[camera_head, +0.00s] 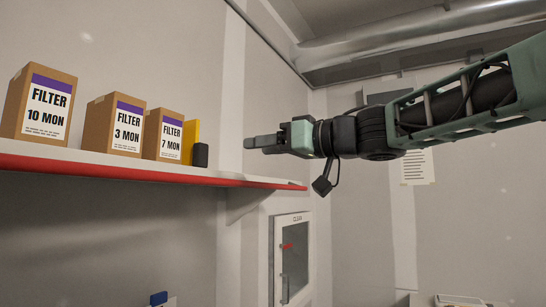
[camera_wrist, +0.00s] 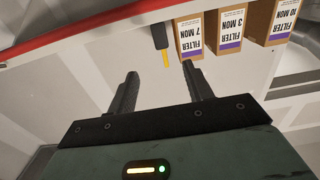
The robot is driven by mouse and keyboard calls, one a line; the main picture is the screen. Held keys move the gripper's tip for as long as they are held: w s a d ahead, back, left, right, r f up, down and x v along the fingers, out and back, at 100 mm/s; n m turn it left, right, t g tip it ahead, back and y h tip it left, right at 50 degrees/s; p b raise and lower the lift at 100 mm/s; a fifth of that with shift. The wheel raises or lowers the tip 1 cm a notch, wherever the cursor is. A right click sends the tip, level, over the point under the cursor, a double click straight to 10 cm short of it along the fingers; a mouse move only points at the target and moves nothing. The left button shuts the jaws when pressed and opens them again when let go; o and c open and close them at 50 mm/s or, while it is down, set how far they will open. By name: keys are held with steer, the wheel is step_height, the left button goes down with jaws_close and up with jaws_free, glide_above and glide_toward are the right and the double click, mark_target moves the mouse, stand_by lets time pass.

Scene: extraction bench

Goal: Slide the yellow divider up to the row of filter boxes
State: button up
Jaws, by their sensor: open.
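The yellow divider (camera_head: 191,138) stands upright on the shelf just right of the 7 MON filter box (camera_head: 163,135), with a black block (camera_head: 200,155) at its front. In the wrist view, which is upside down, the divider (camera_wrist: 166,58) shows with a narrow gap to the 7 MON box (camera_wrist: 190,37). The 3 MON box (camera_head: 114,124) and 10 MON box (camera_head: 41,104) continue the row leftward. My gripper (camera_head: 250,142) is right of the divider, apart from it and pointing left. In the wrist view my gripper (camera_wrist: 158,68) is open and empty.
The white shelf with a red front edge (camera_head: 150,174) carries the row; its right end is bare. A wall cabinet (camera_head: 292,260) hangs below the shelf end. A metal duct (camera_head: 400,42) runs overhead. A paper sheet (camera_head: 418,167) is on the back wall.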

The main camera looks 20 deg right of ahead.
steer(key=shift+b+v, duration=0.75)
steer(key=shift+s, duration=0.1)
